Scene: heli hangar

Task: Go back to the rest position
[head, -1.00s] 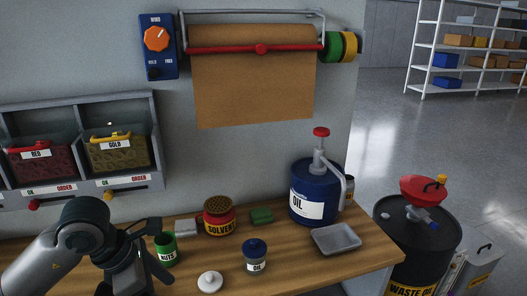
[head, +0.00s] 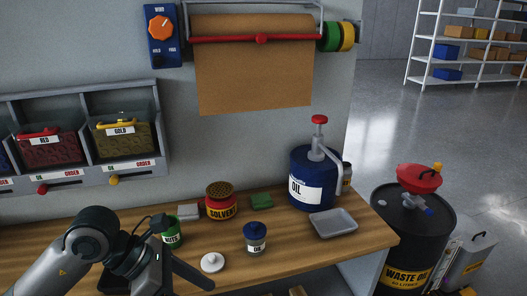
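My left gripper (head: 157,284) is low in the head view, over the front left of the wooden workbench (head: 335,254). Its dark fingers look spread apart, and I see nothing held between them. The view's bottom edge hides part of it. The green nuts can (head: 172,239) stands just behind the gripper and is partly covered by it. A round white lid (head: 212,262) lies just right of the gripper. My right gripper is not in view.
On the bench stand a blue-lidded oil jar (head: 255,238), a solvent tin (head: 220,203), a blue oil pump drum (head: 313,178) and a grey tray (head: 333,223). Red and gold bins (head: 123,138) hang on the wall. A waste oil drum (head: 402,235) stands right of the bench.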

